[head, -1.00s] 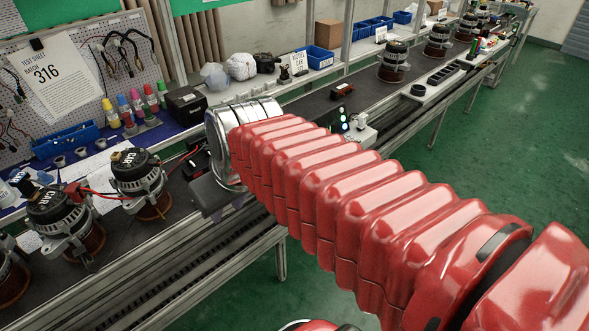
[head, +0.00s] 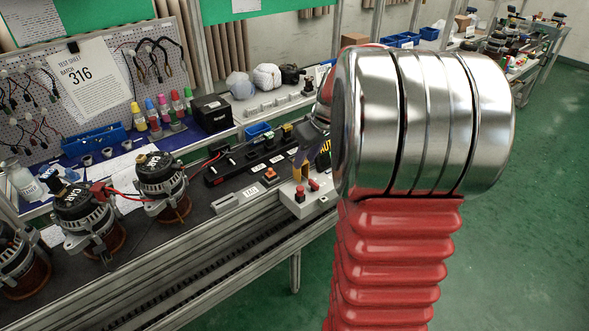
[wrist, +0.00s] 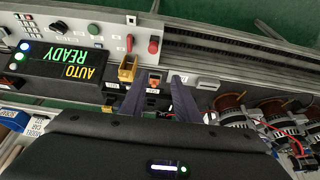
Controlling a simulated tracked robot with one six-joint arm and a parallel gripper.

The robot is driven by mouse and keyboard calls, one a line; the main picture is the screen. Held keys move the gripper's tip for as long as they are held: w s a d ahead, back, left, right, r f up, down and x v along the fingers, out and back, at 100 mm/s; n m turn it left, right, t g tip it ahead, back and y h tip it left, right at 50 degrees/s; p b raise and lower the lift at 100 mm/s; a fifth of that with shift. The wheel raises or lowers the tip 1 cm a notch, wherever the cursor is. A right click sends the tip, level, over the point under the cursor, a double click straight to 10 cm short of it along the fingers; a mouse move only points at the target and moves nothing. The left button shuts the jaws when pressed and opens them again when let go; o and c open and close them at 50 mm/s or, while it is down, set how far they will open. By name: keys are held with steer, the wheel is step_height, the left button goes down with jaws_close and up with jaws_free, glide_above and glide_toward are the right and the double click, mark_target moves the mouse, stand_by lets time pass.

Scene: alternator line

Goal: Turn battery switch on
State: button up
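No label reading battery switch is legible, so I cannot tell which control it is. In the wrist view, a red knob (wrist: 154,44) sits at the end of the pale control panel (wrist: 62,21), with a smaller red control (wrist: 130,42) beside it.
A lit AUTO READY display (wrist: 75,64) and a brass-coloured bracket (wrist: 127,69) are left of my fingers in the wrist view. Alternators (head: 161,184) with red and black leads stand left on the bench. Green floor (head: 250,290) is open in front.

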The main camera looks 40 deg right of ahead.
glide_toward(314, 183)
steer(key=v, duration=0.5)
steer(key=shift+r, duration=0.25)
steer(key=x, duration=1.3)
steer(key=shift+w+d+f, duration=0.1)
steer(key=shift+w+f, duration=0.05)
steer(key=shift+f, duration=0.25)
jaws_close()
